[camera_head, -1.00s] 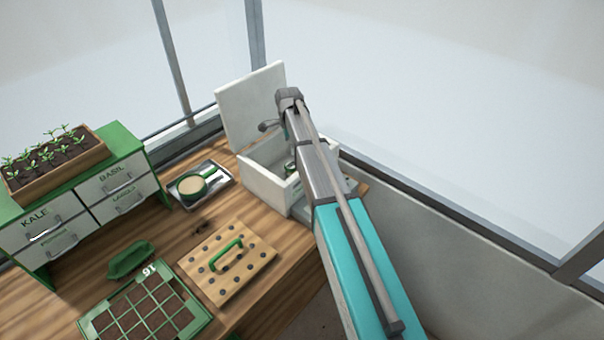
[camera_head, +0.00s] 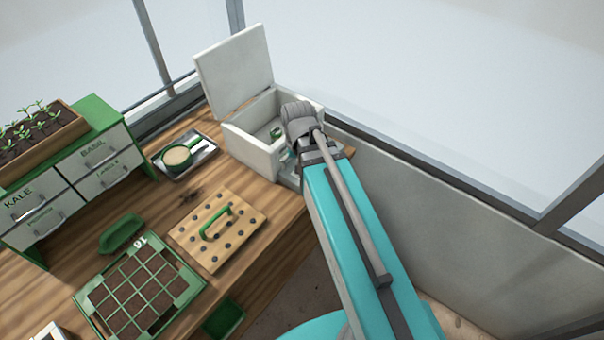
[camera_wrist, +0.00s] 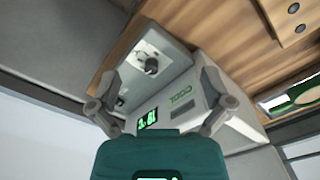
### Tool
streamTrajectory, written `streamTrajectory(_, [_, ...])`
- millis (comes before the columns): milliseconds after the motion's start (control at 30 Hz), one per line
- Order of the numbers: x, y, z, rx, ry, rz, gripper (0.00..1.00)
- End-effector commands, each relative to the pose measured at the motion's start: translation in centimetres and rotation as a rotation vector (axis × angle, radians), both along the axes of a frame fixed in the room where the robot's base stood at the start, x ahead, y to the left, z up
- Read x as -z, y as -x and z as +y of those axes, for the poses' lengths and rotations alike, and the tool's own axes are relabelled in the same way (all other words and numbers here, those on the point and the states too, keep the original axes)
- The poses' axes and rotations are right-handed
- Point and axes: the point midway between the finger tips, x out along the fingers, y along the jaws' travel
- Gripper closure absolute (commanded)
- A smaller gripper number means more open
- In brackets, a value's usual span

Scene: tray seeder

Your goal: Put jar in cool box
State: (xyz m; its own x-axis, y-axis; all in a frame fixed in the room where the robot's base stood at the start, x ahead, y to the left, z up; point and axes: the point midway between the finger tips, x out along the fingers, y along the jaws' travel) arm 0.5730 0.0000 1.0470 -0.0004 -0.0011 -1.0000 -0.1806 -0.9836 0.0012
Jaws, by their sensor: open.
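The white cool box (camera_head: 250,148) stands at the back right of the bench with its lid (camera_head: 238,72) raised. A small green and pale object (camera_head: 275,132), perhaps a jar, shows inside it. In the wrist view, the cool box (camera_wrist: 185,104) shows its COOL lettering and a lit green display. A small dark, rounded object (camera_wrist: 152,67) sits on a pale surface beside that face; I cannot tell whether it is the jar. My gripper (camera_wrist: 161,88) is open, fingers apart, with nothing visible between the tips. In the head view my arm hides the gripper and the box's right part.
A wooden board with a green handle (camera_head: 217,222), a seed tray (camera_head: 140,292) and a drawer unit (camera_head: 85,172) occupy the bench. A wall and window frame are close on the right.

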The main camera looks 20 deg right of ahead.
Motion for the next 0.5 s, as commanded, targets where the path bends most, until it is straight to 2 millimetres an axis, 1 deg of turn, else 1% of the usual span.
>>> streamTrajectory(33, [0.0, 1.6, 0.0, -0.047, 0.000, 0.000, 0.00])
streamTrajectory(100, [0.0, 2.6, -0.1, -0.106, 0.000, 0.000, 0.00])
streamTrajectory(200, [0.0, 3.4, -0.1, -0.159, 0.000, 0.000, 0.00])
streamTrajectory(500, [0.0, 3.5, -0.1, -0.183, 0.000, 0.000, 0.00])
